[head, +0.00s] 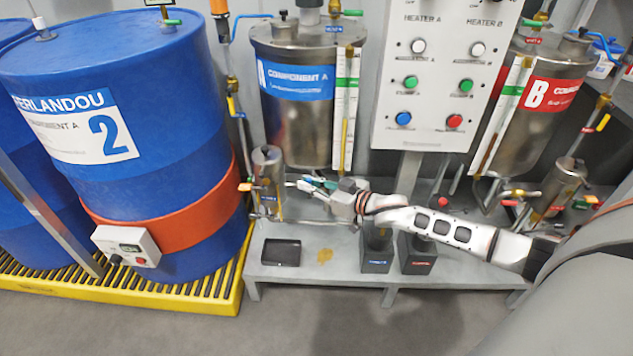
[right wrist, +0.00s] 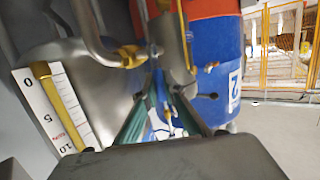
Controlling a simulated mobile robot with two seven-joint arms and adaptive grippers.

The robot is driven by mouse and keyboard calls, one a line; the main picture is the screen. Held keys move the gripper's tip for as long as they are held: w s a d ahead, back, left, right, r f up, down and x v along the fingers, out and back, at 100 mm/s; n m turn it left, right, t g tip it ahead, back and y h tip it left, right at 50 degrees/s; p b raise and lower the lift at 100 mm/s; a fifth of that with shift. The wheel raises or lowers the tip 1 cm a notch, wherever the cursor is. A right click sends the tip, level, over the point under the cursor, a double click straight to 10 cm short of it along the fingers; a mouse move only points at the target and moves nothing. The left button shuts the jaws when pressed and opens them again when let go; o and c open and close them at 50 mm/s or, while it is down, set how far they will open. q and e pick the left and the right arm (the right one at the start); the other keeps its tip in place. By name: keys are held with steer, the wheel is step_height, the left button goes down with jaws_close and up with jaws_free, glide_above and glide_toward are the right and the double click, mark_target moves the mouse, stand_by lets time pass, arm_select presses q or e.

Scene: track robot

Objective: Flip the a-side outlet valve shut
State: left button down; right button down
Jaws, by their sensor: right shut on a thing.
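The A tank (head: 300,110), steel with a blue label, stands at the back centre of the head view. My right gripper (head: 306,184) reaches left below it, beside the outlet piping. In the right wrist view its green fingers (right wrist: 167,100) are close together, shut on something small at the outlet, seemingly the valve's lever. The lever is mostly hidden by the fingers, so its exact angle cannot be told. A brass fitting (right wrist: 130,57) on a bent steel pipe sits just beyond the fingertips. My left gripper is not in view.
A small steel cylinder (head: 267,172) stands left of my gripper, by blue drum 2 (head: 190,150). A black tray (head: 281,252) and two dark blocks lie on the grey bench (head: 330,272). The control panel (head: 440,75) and B tank (head: 540,100) are to the right.

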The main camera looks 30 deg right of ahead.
steer(key=shift+a, duration=0.1)
steer(key=c, duration=2.1)
jaws_free()
steer(key=shift+s, duration=0.2)
steer(key=v, duration=1.1)
steer(key=shift+s+r, duration=0.15)
steer(key=shift+s, duration=0.05)
